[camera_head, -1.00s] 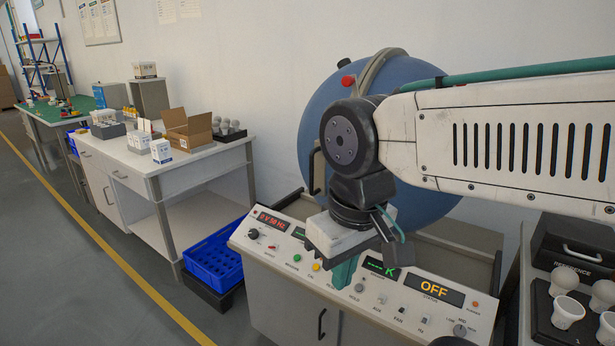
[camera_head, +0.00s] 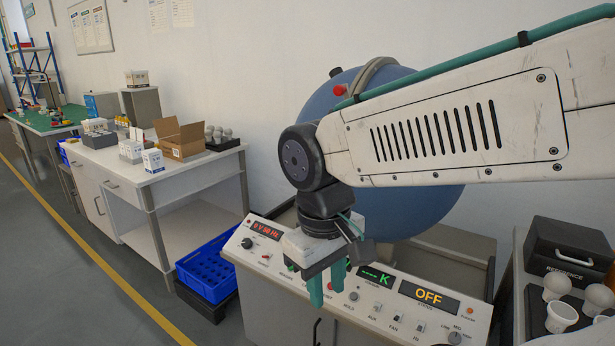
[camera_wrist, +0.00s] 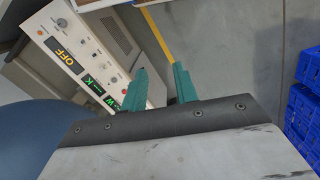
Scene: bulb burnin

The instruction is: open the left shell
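The blue sphere (camera_head: 400,215) stands behind the control panel, with a grey band over its top and a red knob on its upper left. It looks closed, though my arm hides much of its front. Its blue side also shows in the wrist view (camera_wrist: 25,140). My gripper (camera_head: 327,286) hangs in front of the sphere over the panel, fingers pointing down. In the wrist view its two green fingers (camera_wrist: 160,88) are apart with nothing between them.
The control panel (camera_head: 420,320) below my gripper reads OFF. A black reference case (camera_head: 565,250) and white bulbs stand at right. A side bench (camera_head: 185,172) with cartons is at left, with a blue crate (camera_head: 210,268) low beside it. The floor at left is clear.

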